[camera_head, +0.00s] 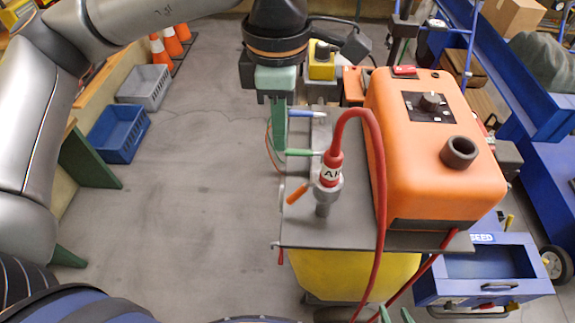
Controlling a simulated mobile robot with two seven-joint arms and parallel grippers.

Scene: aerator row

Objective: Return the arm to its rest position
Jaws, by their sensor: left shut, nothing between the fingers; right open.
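My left arm comes in across the top left. Its green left gripper (279,143) points down beside the left edge of a grey plate, shut and empty. Near its fingers are a blue-handled lever (300,113) and a green-handled lever (298,152); I cannot tell whether the fingers touch the green one. Below them, an orange-handled valve (297,194) sits by a grey fitting. A red hose (377,150) with a label, partly readable, rises from that fitting. My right gripper (395,315) shows only as green fingertips at the bottom edge, apart from each other.
An orange machine (430,165) stands on the grey plate (330,235) over a yellow tank (350,273). A blue SEED box (490,270) is at right. Blue (118,132) and grey (145,87) bins and traffic cones (160,50) stand at left. The floor (190,190) between is clear.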

